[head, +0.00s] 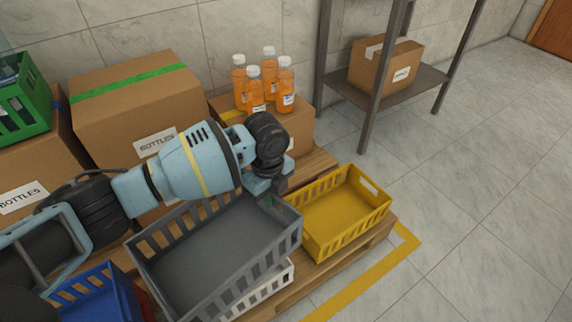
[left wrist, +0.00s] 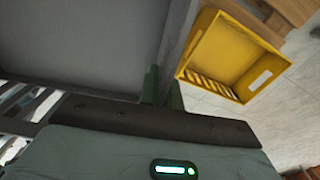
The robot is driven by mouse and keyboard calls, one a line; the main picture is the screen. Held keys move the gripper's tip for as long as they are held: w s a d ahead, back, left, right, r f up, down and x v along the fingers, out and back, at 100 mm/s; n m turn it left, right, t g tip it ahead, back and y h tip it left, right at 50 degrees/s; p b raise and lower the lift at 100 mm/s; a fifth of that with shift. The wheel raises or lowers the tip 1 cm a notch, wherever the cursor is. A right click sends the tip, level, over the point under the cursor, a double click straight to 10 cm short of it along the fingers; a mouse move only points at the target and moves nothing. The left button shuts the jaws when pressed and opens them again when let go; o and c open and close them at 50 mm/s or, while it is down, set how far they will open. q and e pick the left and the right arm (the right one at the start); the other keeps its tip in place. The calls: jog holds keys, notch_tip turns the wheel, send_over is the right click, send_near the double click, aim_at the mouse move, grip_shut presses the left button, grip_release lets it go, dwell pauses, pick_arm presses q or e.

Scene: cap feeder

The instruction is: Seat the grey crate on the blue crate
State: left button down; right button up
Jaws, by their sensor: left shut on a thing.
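The grey crate (head: 205,250) is empty and slatted, and sits in the middle of the head view. It covers part of a white crate below it and hangs tilted in the picture. My left gripper (head: 268,188) is shut on its far right rim. In the left wrist view the fingers (left wrist: 162,88) close on the wall of the grey crate (left wrist: 75,45). The blue crate (head: 92,292) is at the lower left of the head view, partly hidden by my left arm. My right gripper is not in view.
A yellow crate (head: 343,212) stands on the wooden pallet (head: 318,160) just right of the grey crate. The white crate (head: 262,287) is under it. Cardboard boxes (head: 130,95), orange bottles (head: 265,82) and a green crate (head: 22,100) are behind.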

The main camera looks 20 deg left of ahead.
pick_arm(q)
jog(key=s+a+r+n, duration=0.3)
jog(key=s+r+n, duration=1.3)
jog(key=n, duration=0.7)
jog(key=shift+s+r, duration=0.15)
jog(key=shift+s, duration=0.6)
jog(key=shift+s+a, duration=0.1)
jog(key=shift+a, duration=0.05)
